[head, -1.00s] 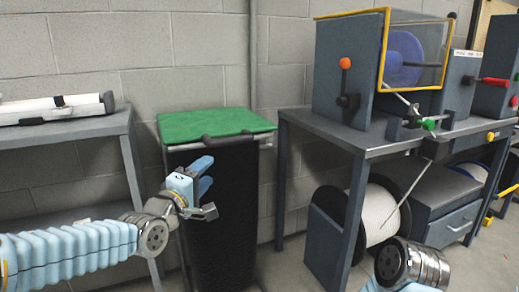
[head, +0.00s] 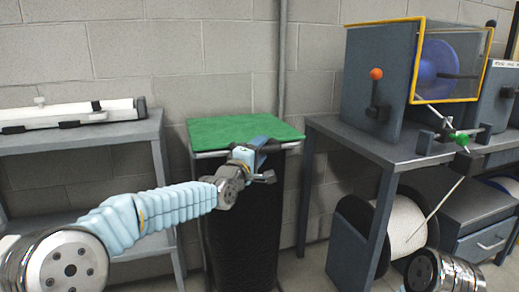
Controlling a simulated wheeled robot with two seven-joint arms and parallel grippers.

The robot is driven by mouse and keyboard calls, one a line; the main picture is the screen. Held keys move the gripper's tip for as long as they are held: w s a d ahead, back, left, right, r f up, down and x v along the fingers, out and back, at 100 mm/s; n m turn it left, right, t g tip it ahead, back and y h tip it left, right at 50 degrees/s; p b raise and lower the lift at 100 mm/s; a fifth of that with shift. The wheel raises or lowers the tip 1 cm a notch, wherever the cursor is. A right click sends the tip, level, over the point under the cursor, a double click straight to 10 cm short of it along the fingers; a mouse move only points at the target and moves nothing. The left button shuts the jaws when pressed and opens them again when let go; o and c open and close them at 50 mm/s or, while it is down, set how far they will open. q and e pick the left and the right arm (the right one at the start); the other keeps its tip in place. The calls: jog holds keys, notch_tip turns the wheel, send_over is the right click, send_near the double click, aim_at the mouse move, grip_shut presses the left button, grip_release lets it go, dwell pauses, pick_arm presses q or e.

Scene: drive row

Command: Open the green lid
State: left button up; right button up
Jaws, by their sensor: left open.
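The green lid (head: 235,129) lies flat and shut on top of the tall black bin (head: 240,225). My left gripper (head: 268,160) is open at the front edge of the lid, by the handle. I cannot tell whether its fingers touch the handle. My right gripper is out of view; only part of my right arm shows at the bottom right.
A grey shelf table (head: 80,141) with a white long device (head: 70,112) stands left of the bin. A grey workbench (head: 385,150) with a machine and an orange-knobbed lever (head: 376,75) stands at the right. A white cable spool (head: 405,228) sits beneath it.

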pick_arm(q)
grip_shut()
jog(key=shift+r, duration=0.1)
dwell(0.3)
